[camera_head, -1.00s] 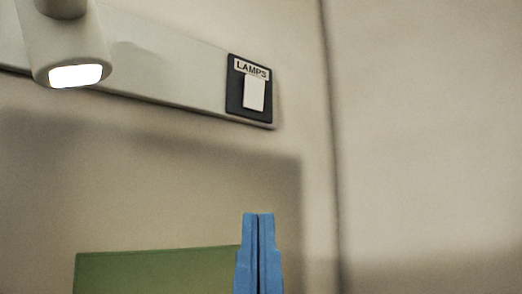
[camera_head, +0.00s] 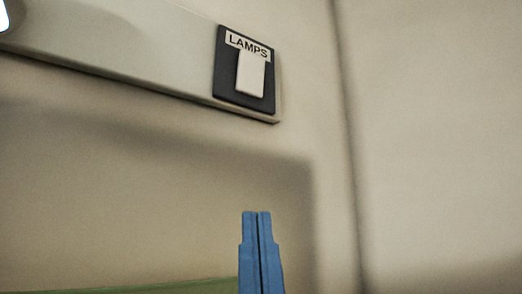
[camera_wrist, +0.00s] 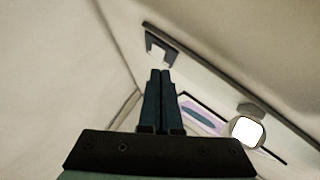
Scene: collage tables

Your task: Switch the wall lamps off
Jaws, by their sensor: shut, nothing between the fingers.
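A wall switch with a white rocker (camera_head: 251,74) sits on a dark plate under a label reading LAMPS, at the right end of a pale wall rail (camera_head: 120,62). My gripper (camera_head: 257,213) has its blue fingers shut and empty, below the switch in the head view and apart from it in the picture. In the wrist view the switch plate (camera_wrist: 160,46) lies just beyond the fingertips of my gripper (camera_wrist: 160,72). A lit wall lamp (camera_wrist: 247,131) glows white there, and its bright edge (camera_head: 3,16) shows at the left of the head view.
A green panel (camera_head: 150,287) shows at the bottom left of the head view. A wall corner (camera_head: 348,120) runs vertically right of the switch. A framed purple and green picture (camera_wrist: 200,115) hangs below the rail in the wrist view.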

